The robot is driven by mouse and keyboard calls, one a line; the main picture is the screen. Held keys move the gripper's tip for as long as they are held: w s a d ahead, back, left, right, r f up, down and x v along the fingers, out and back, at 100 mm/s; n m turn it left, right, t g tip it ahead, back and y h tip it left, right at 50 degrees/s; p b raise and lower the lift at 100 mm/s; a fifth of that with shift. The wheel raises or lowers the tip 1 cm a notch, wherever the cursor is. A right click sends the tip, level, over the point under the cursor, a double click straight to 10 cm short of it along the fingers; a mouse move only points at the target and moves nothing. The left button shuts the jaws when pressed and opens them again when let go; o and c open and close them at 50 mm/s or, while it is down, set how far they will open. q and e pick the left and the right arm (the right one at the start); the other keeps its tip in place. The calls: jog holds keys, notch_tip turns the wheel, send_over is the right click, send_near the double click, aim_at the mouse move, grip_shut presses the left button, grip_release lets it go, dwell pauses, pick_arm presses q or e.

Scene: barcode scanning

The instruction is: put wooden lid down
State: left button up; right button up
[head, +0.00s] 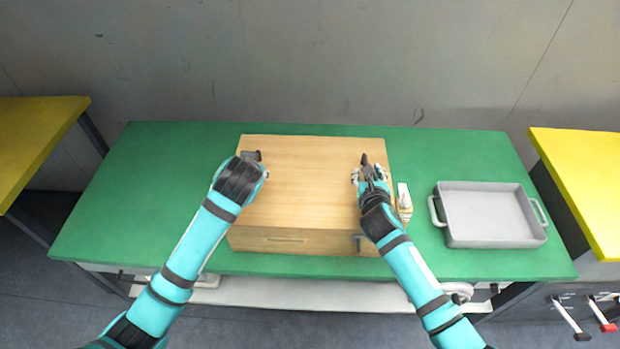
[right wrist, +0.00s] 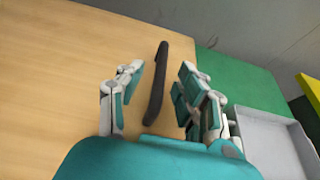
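The wooden lid (head: 310,185) is a flat, light-brown board. It appears to lie flat on top of the wooden box (head: 290,241) in the middle of the green table. The lid has a dark handle at each side. My right gripper (head: 370,174) is over the right handle (right wrist: 158,85); in the right wrist view the fingers (right wrist: 155,95) are spread apart on either side of it, with gaps. My left gripper (head: 257,167) is at the left handle (head: 251,155); my wrist hides most of its fingers and whether it grips.
A grey tray (head: 490,216) stands empty on the right of the green table (head: 140,190). A small white and brown object (head: 404,203) lies between box and tray. The table's left part is clear. Yellow tables (head: 30,140) flank both sides.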

jog(key=v, duration=0.8)
jog(key=shift+s, duration=0.15)
